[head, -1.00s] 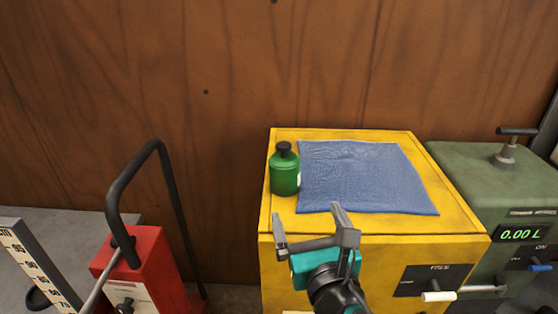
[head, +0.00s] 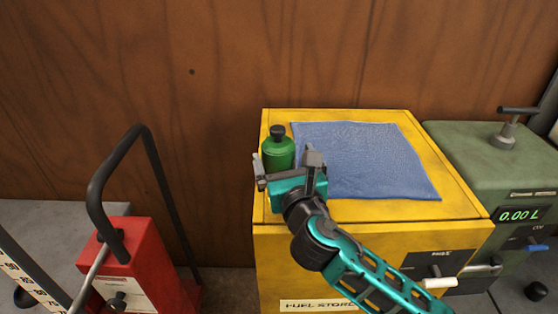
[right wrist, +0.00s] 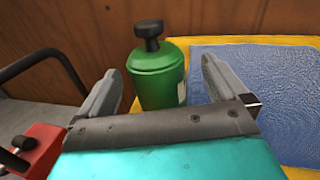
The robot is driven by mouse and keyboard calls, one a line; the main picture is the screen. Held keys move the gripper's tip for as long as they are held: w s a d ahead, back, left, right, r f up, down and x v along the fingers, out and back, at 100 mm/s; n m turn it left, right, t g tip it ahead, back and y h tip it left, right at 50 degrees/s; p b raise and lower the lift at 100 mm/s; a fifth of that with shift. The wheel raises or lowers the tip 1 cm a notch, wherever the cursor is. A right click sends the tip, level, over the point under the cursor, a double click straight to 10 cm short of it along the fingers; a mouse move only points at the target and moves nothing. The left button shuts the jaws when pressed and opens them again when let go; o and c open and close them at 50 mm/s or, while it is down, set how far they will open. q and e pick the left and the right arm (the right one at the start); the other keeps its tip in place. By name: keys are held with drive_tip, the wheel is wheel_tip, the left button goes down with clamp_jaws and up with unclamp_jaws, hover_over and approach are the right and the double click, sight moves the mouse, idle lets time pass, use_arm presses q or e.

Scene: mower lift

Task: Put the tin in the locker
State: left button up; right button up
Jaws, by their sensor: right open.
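The tin is a green can with a black cap (head: 278,152), standing upright on the left part of the yellow locker's top (head: 375,212). The locker has a "fuel store" label and a white-handled latch on its front, which looks shut. My right gripper (head: 286,165) is open just in front of the tin. In the right wrist view the tin (right wrist: 156,75) stands upright beyond and between the two spread fingers, with no clear contact. The lower part of the tin is partly hidden by the gripper in the head view. My left gripper is not in view.
A blue cloth (head: 360,160) lies on the locker top, right of the tin. A red unit with a black bar handle (head: 130,265) stands at left. A green machine with a "0.00 L" display (head: 518,215) stands at right. A brown wooden wall (head: 200,60) is behind.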

drive_tip(key=x, duration=0.4)
drive_tip(key=shift+w+a, duration=0.1)
drive_tip(key=shift+a, duration=0.15)
drive_tip(key=c, duration=1.4)
drive_tip(key=shift+r, duration=0.15)
drive_tip(key=shift+c, duration=0.4)
